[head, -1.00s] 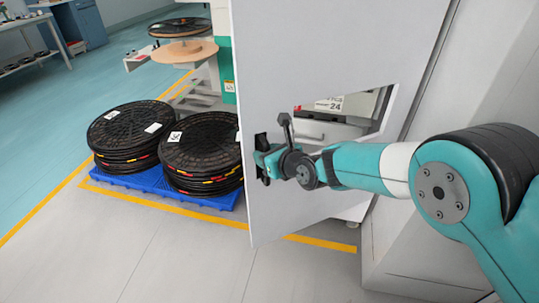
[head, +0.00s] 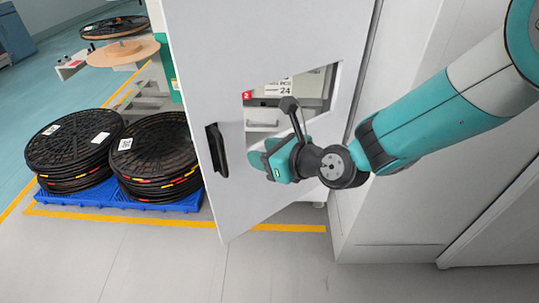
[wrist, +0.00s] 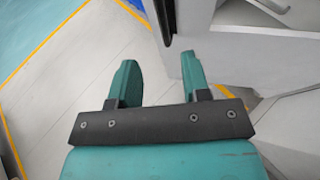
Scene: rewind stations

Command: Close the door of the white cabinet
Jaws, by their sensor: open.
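The white cabinet's door (head: 192,60) stands open in the head view, a pale panel with an angled window cut-out and a black handle (head: 217,150) near its left edge. The cabinet body (head: 390,190) is behind and to the right. My gripper (head: 260,160) is in front of the door, just right of the handle and apart from it. In the wrist view my gripper (wrist: 160,75) has its two teal fingers spread with nothing between them. The handle (wrist: 165,18) shows beyond the fingertips there. Whether a finger touches the door panel is unclear.
Stacks of black reels (head: 155,150) sit on a blue pallet (head: 165,204) left of the door. A machine with a reel (head: 122,52) stands behind them. Yellow tape (head: 285,228) marks the floor. The grey floor (head: 150,265) in front is clear.

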